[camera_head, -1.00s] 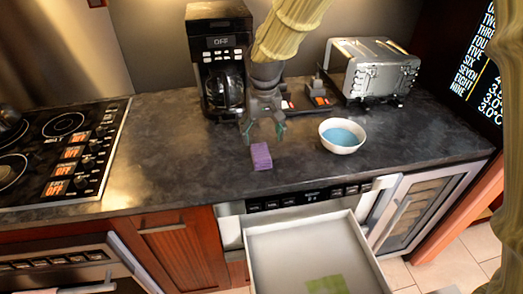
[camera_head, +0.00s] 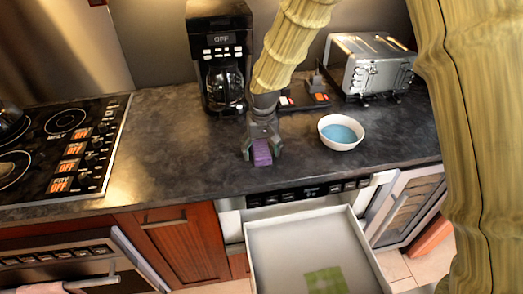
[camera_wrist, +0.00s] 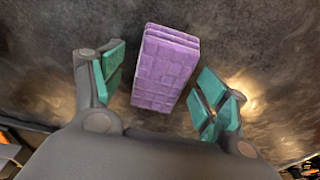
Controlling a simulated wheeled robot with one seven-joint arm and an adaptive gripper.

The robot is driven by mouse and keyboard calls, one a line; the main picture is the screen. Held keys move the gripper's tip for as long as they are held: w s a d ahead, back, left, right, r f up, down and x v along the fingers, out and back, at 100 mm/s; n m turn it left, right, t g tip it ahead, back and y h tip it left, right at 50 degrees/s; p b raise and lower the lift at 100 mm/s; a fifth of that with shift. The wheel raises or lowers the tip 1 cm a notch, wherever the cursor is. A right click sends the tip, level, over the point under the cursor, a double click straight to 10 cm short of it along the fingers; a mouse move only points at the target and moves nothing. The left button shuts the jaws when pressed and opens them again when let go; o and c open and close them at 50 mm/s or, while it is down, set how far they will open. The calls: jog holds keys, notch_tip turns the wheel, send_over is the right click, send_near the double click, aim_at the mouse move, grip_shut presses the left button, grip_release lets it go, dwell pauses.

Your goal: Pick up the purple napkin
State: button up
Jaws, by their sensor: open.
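The purple napkin (camera_head: 262,153) is a small folded block on the dark countertop, near its front edge. In the wrist view the purple napkin (camera_wrist: 165,68) shows a grid pattern and stacked layers. My gripper (camera_head: 262,155) is right over it, pointing down. In the wrist view my gripper (camera_wrist: 162,88) is open, with one teal-padded finger on each side of the napkin. Gaps show between the napkin and both fingers, and the napkin is not held.
An open white drawer (camera_head: 290,240) with a green cloth (camera_head: 326,281) in it juts out below the counter. A white bowl with blue contents (camera_head: 340,132) stands to the right. A coffee maker (camera_head: 220,50) and a toaster (camera_head: 370,68) stand behind. The stove (camera_head: 60,145) is left.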

aim_at(261, 149)
jog(key=shift+f, duration=0.15)
jog(key=c, duration=1.1)
jog(key=shift+w, duration=0.1)
jog(key=shift+r+b, duration=0.3)
jog(key=shift+r, duration=0.25)
jog(key=shift+s+r+b, duration=0.25)
jog(key=shift+r+b, duration=0.05)
jog(key=shift+r, duration=0.3)
jog(key=shift+s+r+b, duration=0.2)
jog(key=shift+r+b, duration=0.05)
jog(key=shift+r, duration=0.35)
jog(key=s+a+r+b, duration=0.1)
jog(key=s+b, duration=0.2)
jog(key=s, duration=1.2)
jog(key=shift+r, duration=0.3)
jog(key=shift+s, duration=0.1)
